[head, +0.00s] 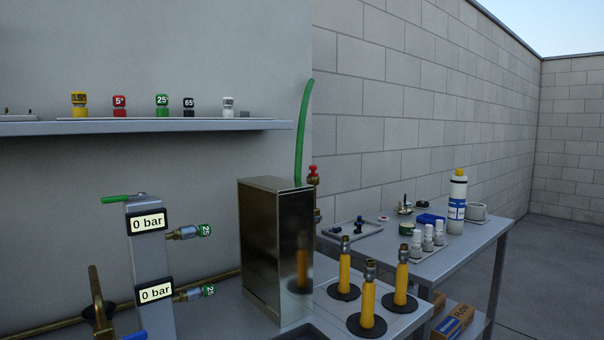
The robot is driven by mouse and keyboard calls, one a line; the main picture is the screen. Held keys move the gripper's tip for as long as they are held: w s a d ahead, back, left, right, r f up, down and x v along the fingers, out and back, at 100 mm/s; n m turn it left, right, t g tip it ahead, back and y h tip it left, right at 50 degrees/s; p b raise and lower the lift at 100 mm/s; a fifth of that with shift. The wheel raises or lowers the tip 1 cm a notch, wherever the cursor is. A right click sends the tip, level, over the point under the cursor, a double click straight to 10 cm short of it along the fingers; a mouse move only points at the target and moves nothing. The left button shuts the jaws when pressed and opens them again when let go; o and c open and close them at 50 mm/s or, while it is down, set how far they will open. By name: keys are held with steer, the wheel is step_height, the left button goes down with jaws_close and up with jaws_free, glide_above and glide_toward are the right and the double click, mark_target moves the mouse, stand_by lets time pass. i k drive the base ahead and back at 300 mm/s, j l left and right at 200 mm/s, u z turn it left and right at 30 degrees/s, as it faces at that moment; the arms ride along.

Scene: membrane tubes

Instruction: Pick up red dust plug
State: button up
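A small red piece (314,172) sits on top of a brass fitting (314,182), just right of the shiny metal box (262,250). It may be the red dust plug, but it is too small to tell for sure. The fitting is partly hidden behind the box. My gripper is not in view.
A shelf (180,126) holds coloured nozzles, one red marked 5° (119,106). Yellow-sleeved fittings (367,301) stand on black discs in front. A side table (440,262) holds a tray, white bottles and a white-blue canister (457,205). Two gauges read 0 bar (147,223).

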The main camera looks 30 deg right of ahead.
mark_target(312, 168)
steer(key=l+u, duration=0.35)
steer(key=l, duration=1.8)
steer(key=k, duration=0.05)
